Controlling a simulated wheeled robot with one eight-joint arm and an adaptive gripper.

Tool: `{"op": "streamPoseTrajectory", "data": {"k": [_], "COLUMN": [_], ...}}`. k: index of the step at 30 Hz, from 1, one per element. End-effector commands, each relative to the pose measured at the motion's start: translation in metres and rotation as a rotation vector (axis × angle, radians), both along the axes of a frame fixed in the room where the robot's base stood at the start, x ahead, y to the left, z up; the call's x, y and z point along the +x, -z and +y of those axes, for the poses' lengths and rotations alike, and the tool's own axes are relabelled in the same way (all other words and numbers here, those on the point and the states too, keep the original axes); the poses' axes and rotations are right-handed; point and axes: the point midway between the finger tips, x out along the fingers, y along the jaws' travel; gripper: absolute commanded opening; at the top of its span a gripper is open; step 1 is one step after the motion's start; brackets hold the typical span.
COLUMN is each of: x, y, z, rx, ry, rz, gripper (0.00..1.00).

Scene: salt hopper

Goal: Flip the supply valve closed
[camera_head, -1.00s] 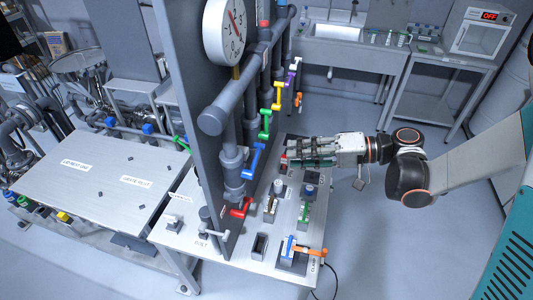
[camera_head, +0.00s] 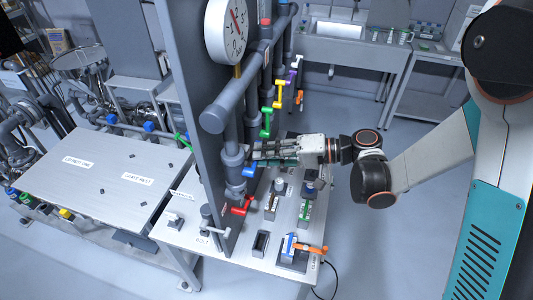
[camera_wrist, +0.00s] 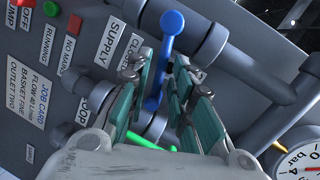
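The supply valve has a blue lever handle (camera_wrist: 166,62) beside a "SUPPLY" label (camera_wrist: 97,42) and a "CLOSED" label (camera_wrist: 134,50) in the wrist view. In the head view, the blue handle (camera_head: 249,171) sits low on the upright pipe, just below my fingertips. My gripper (camera_head: 255,152) points left at the pipe. In the wrist view, my gripper (camera_wrist: 163,92) is open, with teal-padded fingers apart on either side of the blue handle. Whether a pad touches the handle cannot be told.
A red handle (camera_head: 241,207) is below, and green (camera_head: 266,122) and yellow (camera_head: 277,95) handles are farther along the pipes. A pressure gauge (camera_head: 229,30) is above. An orange lever (camera_head: 310,248) and several small switch blocks stand on the bench panel (camera_head: 225,246).

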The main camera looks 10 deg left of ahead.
Motion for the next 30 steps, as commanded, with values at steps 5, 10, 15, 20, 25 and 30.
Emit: {"op": "streamPoseTrajectory", "data": {"k": [5, 10, 15, 20, 25, 30], "x": [0.000, 0.000, 0.002, 0.004, 0.004, 0.004], "y": [0.000, 0.002, 0.011, 0.017, 0.019, 0.017], "z": [0.000, 0.000, -0.001, -0.001, -0.001, -0.001], "rx": [0.000, 0.001, 0.006, 0.015, 0.018, 0.018], "ry": [0.000, 0.000, 0.001, 0.001, 0.002, 0.001], "rz": [0.000, 0.013, 0.099, 0.201, 0.270, 0.284], "gripper": [0.00, 0.00, 0.00, 0.00, 0.00, 0.00]}}
